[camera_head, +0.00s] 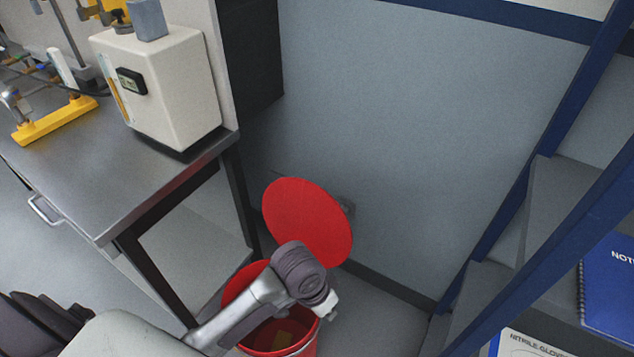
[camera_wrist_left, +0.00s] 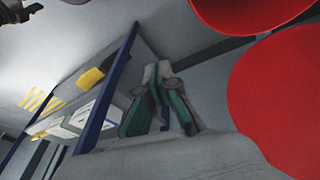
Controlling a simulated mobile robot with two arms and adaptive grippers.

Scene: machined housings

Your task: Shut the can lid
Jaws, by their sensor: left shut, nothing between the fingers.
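The red can (camera_head: 309,348) stands on the floor in the lower middle of the head view, with its mouth open and something yellowish inside. Its round red lid (camera_head: 307,222) stands raised and tilted behind the can, near the wall. My left gripper (camera_head: 329,309) is over the can's mouth, in front of and below the lid, and my arm hides part of the can. In the left wrist view the left gripper's fingers (camera_wrist_left: 162,100) are together and empty. Two red surfaces fill the right and top edges there, apart from the fingers. My right gripper is not in view.
A metal bench (camera_head: 75,185) with a white instrument (camera_head: 165,85) stands to the left of the can. A blue-framed shelf (camera_head: 560,190) with a blue notebook (camera_head: 610,290) stands at right. The grey wall (camera_head: 400,130) is close behind the lid.

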